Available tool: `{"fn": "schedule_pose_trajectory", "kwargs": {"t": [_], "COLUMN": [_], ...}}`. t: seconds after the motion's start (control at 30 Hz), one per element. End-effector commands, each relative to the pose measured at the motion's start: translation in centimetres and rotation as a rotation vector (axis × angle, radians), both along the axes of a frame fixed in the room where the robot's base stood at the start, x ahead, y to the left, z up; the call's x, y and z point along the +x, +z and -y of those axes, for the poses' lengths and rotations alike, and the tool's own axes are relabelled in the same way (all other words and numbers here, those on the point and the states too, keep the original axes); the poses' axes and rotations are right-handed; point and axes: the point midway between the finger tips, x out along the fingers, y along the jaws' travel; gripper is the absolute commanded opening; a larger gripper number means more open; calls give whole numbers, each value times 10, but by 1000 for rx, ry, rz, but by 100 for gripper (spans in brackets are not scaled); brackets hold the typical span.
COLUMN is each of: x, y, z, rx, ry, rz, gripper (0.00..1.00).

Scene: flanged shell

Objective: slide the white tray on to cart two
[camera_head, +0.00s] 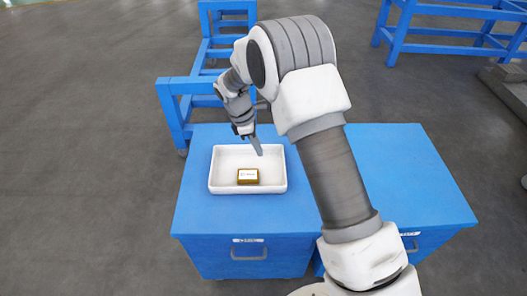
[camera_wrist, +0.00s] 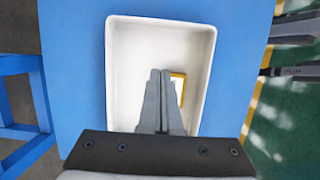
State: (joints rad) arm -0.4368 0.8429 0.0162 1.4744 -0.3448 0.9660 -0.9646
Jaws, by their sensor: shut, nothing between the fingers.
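The white tray (camera_head: 222,172) is a shallow rectangular tray on top of the left blue cart (camera_head: 200,212). A small brown-gold box with a white label (camera_head: 248,176) lies in the tray near its front wall. My gripper (camera_head: 259,152) points down over the tray, right of its middle, and is shut and empty. In the wrist view the closed fingers (camera_wrist: 160,75) cover part of the box (camera_wrist: 179,88) inside the tray (camera_wrist: 130,60). I cannot tell whether the fingertips touch the tray. A second blue cart (camera_head: 405,180) stands at the right; the cart labels are too small to read.
My arm crosses in front of the gap between the two carts. The visible right cart top is bare. Blue frames (camera_head: 172,110) stand behind the left cart, and another blue bench (camera_head: 440,32) stands at the back right. Grey floor at the left is clear.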

Motion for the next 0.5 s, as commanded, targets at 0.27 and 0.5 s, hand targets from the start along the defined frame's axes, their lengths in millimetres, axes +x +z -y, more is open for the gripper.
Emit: {"fn": "schedule_pose_trajectory", "kwargs": {"t": [0.27, 0.5], "x": [0, 2], "y": [-62, -79], "z": [18, 46], "rx": [-2, 0], "ry": [-2, -6], "rz": [-3, 0], "gripper": [0, 0]}}
